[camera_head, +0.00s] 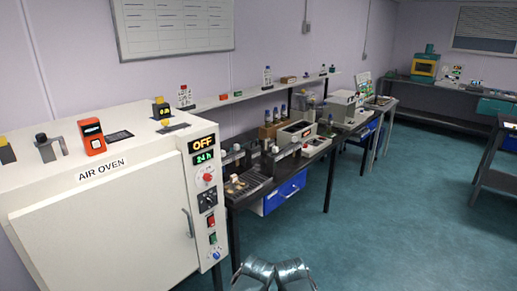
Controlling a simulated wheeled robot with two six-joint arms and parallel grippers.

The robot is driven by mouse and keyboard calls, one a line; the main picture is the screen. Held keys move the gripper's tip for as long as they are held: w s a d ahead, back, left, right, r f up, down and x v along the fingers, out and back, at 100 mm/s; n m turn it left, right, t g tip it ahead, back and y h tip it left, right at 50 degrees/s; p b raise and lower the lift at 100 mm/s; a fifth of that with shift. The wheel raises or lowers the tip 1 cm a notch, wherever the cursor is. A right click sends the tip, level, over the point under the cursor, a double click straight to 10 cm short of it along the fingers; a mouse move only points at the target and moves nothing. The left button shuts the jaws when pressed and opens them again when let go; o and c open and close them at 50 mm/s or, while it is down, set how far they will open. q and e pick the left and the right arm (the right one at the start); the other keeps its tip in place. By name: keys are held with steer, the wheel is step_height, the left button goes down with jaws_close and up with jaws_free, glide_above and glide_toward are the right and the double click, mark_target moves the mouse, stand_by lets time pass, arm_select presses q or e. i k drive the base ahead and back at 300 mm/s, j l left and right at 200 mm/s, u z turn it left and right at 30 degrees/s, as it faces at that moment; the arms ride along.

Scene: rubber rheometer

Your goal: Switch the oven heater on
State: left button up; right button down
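The white air oven (110,180) stands at the left, its big front door (105,240) shut, with a handle (188,223) at the door's right side. Its control panel is on the right of the front. The upper display (204,143) reads OFF in orange, and the green one (204,157) below reads 24 h. Under them are a red knob (208,177), a black dial (208,198), a red switch (211,220), a green button (213,238) and a blue knob (216,254). Two grey metal parts of mine are at the bottom edge, apart from the oven.
An orange device (91,136) and small yellow-and-black items stand on the oven top. A bench (235,200) with instruments and blue drawers (285,192) runs back beside the oven. The teal floor (390,220) to the right is clear. A dark table (495,180) stands at the far right.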

mark_target(212, 221)
steer(key=j, duration=0.55)
steer(key=k+j+z, duration=0.15)
steer(key=j, duration=0.9)
steer(key=k+j+z, duration=0.1)
steer(key=j, duration=0.4)
steer(key=i+l+u, duration=0.1)
steer(key=i+l, duration=0.2)
steer(key=i, duration=0.15)
steer(key=i+l+u, duration=0.1)
steer(key=i+l, duration=0.25)
steer(key=i, duration=0.1)
